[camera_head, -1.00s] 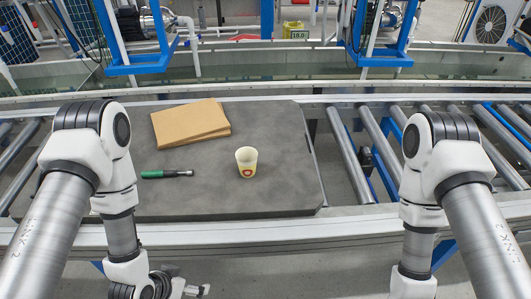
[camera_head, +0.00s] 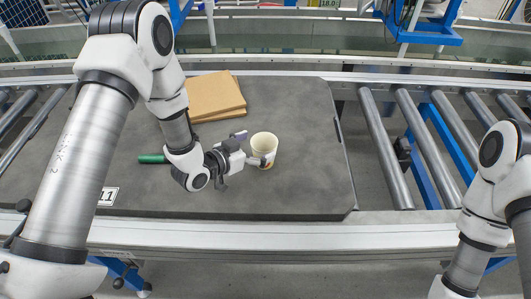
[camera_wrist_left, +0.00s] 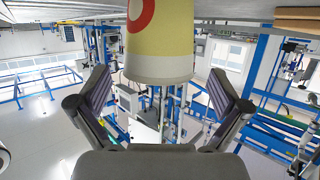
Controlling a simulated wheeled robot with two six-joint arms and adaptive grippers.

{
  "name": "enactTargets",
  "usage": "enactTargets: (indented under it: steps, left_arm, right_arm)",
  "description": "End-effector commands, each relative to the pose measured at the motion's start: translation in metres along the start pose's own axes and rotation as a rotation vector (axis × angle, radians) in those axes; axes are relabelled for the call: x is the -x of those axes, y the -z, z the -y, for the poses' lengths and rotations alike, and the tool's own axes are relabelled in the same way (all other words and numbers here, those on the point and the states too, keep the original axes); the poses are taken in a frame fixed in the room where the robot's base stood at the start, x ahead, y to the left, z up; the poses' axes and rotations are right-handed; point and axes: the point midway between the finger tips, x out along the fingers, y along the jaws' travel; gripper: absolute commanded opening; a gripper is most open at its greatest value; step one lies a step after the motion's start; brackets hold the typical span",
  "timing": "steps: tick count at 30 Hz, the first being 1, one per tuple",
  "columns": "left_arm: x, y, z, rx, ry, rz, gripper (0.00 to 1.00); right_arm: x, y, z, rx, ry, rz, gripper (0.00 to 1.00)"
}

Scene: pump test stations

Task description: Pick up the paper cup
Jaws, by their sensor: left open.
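The pale yellow paper cup (camera_head: 264,149) stands upright on the dark grey board (camera_head: 300,195). In the left wrist view, the cup (camera_wrist_left: 160,55) shows large at top centre, with part of a red ring mark and its upper part cut off by the frame. My left gripper (camera_head: 248,149) is just left of the cup, low over the board, with its fingers pointing at it. In the wrist view, the open fingers (camera_wrist_left: 157,97) lie to either side of the cup's line. I cannot tell whether they touch it. My right gripper is out of view.
Brown cardboard sheets (camera_head: 214,95) lie behind the cup. A green-handled tool (camera_head: 152,158) lies to the left, partly hidden by my left arm. Metal rollers (camera_head: 380,150) run to the right of the board. The board right of the cup is clear.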

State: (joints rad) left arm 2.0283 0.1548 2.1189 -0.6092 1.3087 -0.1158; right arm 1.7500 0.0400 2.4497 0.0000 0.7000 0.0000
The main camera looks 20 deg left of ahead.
Motion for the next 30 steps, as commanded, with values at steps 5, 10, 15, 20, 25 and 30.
enactTargets:
  steps: [5, 10, 15, 20, 25, 30]
  left_arm:
    - [-0.028, 0.001, -0.001, -0.001, -0.001, 0.000, 1.00]
    - [-0.030, 0.001, 0.000, 0.001, 0.000, 0.000, 1.00]
    - [-0.030, 0.001, 0.000, 0.001, 0.000, 0.001, 0.70]
    - [-0.029, 0.001, 0.000, 0.001, 0.000, 0.001, 0.63]
    - [-0.029, 0.001, 0.000, 0.001, 0.000, 0.001, 0.63]
    - [-0.028, 0.005, 0.000, 0.000, 0.000, 0.000, 0.63]
  right_arm:
    - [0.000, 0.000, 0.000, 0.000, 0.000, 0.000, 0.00]
    - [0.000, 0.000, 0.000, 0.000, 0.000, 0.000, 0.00]
    - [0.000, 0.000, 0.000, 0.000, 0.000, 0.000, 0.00]
    - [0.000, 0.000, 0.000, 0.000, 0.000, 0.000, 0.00]
    - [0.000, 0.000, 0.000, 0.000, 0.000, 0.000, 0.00]
    - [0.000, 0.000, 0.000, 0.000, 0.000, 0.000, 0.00]
